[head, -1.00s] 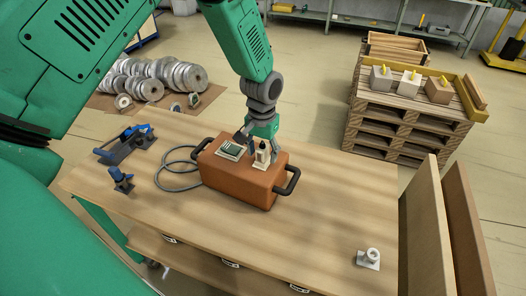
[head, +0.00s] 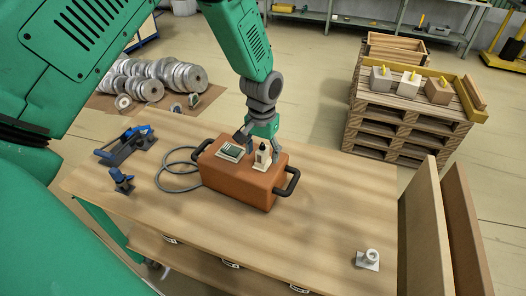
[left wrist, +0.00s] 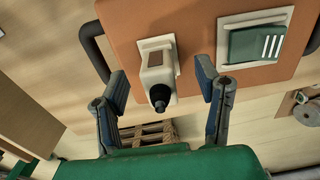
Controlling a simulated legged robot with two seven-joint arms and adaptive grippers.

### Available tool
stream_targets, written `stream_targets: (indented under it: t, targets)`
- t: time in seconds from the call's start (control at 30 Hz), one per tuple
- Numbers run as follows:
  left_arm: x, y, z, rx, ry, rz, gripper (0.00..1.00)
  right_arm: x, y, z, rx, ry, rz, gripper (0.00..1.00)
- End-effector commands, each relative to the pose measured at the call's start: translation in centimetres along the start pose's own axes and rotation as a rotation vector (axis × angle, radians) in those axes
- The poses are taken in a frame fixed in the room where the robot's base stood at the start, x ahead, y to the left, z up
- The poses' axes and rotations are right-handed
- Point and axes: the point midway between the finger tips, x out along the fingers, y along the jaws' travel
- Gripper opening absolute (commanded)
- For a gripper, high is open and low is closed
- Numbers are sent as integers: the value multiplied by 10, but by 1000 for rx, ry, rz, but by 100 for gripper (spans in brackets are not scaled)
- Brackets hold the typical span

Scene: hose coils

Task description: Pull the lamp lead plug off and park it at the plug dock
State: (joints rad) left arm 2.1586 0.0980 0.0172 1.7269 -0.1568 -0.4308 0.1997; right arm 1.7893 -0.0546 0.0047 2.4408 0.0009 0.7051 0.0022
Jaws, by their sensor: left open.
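The lamp lead plug (left wrist: 157,72), a cream block with a black round end, sits upright on a pale plate on top of the orange-brown case. It also shows in the head view (head: 263,159). My left gripper (left wrist: 162,90) is open, with one finger on either side of the plug and a gap on both sides. In the head view the left gripper (head: 261,146) is low over the case. A pale grey round fitting on a square plate (head: 369,258), which looks like the plug dock, stands at the bench's front right. My right gripper is not in view.
The case (head: 234,185) has black end handles, and a green rocker switch (left wrist: 253,45) sits beside the plug. A grey cable (head: 166,187) loops on the bench left of the case. Blue fittings (head: 127,145) stand further left.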

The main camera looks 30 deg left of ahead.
Motion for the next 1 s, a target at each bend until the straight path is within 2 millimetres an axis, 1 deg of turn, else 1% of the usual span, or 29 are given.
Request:
stream_targets:
  t: [0.5,1.0]
  targets:
    - [-17,0,0,0,0,0,58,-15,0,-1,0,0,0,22]
    - [-32,0,0,0,0,0,58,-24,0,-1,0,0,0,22]
